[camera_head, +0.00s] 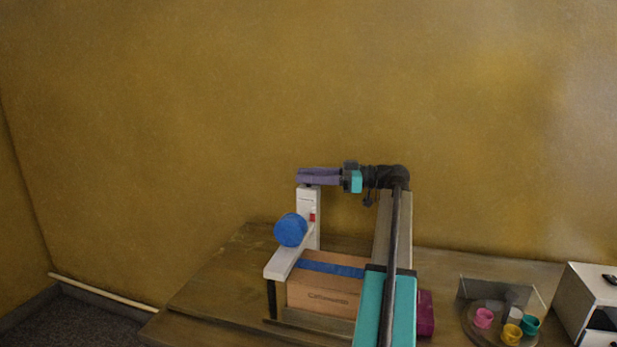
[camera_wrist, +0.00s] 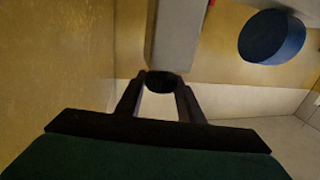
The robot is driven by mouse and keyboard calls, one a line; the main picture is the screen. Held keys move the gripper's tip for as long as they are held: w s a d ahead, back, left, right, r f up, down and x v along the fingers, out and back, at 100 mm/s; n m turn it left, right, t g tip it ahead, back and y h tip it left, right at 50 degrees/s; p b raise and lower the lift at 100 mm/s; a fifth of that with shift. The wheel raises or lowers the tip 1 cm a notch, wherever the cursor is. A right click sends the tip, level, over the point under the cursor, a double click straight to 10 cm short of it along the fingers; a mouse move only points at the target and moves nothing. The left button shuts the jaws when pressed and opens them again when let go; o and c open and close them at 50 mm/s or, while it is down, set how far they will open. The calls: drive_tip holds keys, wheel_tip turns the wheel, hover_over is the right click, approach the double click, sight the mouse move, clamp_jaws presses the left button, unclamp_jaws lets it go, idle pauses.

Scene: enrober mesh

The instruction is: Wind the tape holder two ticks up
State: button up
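The tape holder's white post (camera_head: 308,203) stands behind a cardboard box, with a small red mark (camera_head: 312,217) on its front. A blue tape roll (camera_head: 291,230) sits by the post above a pale arm (camera_head: 283,262) that reaches forward. The roll also shows at upper right in the wrist view (camera_wrist: 271,37). My gripper (camera_head: 301,177) is at the top of the post. In the wrist view its two fingers (camera_wrist: 161,82) are apart, one on each side of a dark round knob (camera_wrist: 164,84) at the post's end. I cannot tell whether they press on it.
The cardboard box (camera_head: 320,292) with a blue tape strip lies on the wooden table (camera_head: 215,285). A round tray (camera_head: 477,327) with several coloured cups and a white cabinet (camera_head: 577,300) stand at right. The table's left part is clear. A yellow wall is behind.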

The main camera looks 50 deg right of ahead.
drive_tip(key=o, duration=0.4)
drive_tip(key=shift+c, duration=0.2)
drive_tip(key=shift+s+d, duration=0.1)
drive_tip(key=shift+s, duration=0.05)
drive_tip(key=b+v, duration=0.2)
drive_tip(key=v, duration=1.1)
drive_tip(key=shift+s+d, duration=0.15)
drive_tip(key=shift+d, duration=0.05)
